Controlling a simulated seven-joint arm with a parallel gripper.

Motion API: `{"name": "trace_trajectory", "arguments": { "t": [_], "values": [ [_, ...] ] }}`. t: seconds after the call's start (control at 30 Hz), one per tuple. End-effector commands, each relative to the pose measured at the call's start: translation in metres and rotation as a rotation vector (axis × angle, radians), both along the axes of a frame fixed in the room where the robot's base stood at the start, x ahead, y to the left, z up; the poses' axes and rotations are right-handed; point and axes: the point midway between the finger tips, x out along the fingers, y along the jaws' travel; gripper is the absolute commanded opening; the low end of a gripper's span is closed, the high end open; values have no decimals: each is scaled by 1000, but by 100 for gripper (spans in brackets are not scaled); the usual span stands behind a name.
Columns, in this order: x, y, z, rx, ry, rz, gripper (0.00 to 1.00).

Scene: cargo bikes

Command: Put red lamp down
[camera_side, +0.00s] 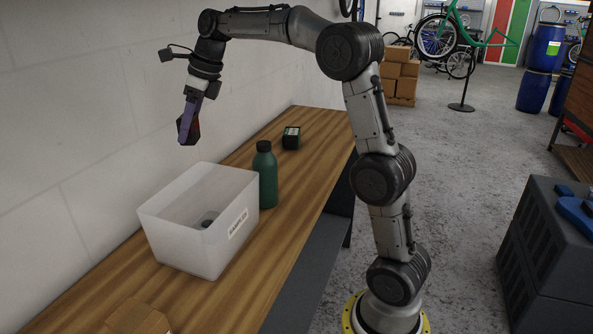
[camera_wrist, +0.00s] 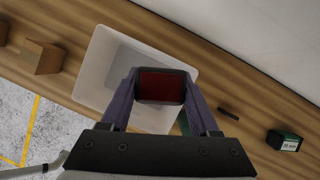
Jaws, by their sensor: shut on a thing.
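My gripper (camera_side: 187,131) is shut on the red lamp (camera_side: 194,131) and holds it in the air, high above the table and the white bin. In the wrist view the lamp (camera_wrist: 161,86) is a dark red block with a dark rim between the two purple fingers of my gripper (camera_wrist: 163,82). The white bin (camera_wrist: 98,72) lies below and beyond it, partly hidden by the fingers and lamp. In the side view the lamp is mostly dark, with a little red showing.
The open white bin (camera_side: 175,244) with a label stands on the wooden table (camera_side: 285,218). A small dark item lies inside. A green bottle (camera_side: 265,178) stands close beside the bin. A black box (camera_side: 291,138) sits farther back, and a cardboard box (camera_side: 136,318) is at the near end.

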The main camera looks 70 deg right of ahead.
Motion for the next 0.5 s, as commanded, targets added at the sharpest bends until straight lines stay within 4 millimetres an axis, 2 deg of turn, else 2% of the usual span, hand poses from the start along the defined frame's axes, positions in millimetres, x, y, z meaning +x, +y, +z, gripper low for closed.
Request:
{"name": "trace_trajectory", "arguments": {
  "t": [0.03, 0.2, 0.4, 0.5],
  "values": [
    [-9, -27, 1, 0, -1, -60, 4],
    [-44, -103, 0, -1, -1, -240, 4],
    [-101, -182, 0, -2, -1, -450, 4],
    [-129, -211, -1, -1, -1, -540, 4]
  ]
}}
